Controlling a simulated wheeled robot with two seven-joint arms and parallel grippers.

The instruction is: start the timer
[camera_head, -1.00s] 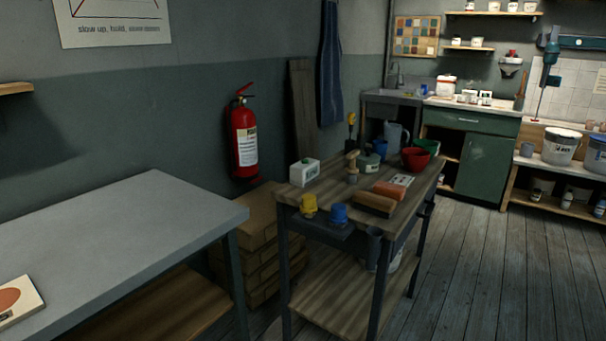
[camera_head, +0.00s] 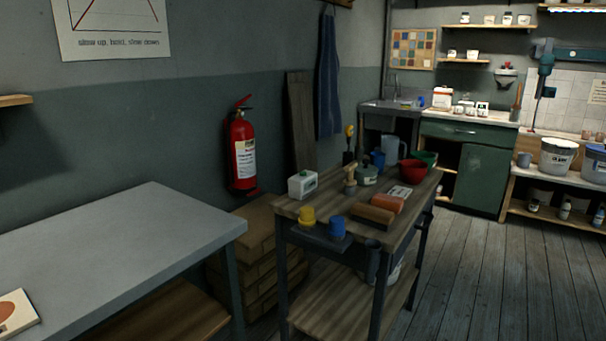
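A small white box-shaped device (camera_head: 302,184) with a green patch on top, possibly the timer, stands at the left back corner of the wooden work cart (camera_head: 342,221). Its details are too small to read. Neither of my grippers is in the head view.
A grey table (camera_head: 120,245) stands at the left. Wooden floor (camera_head: 470,275) is clear at the right.

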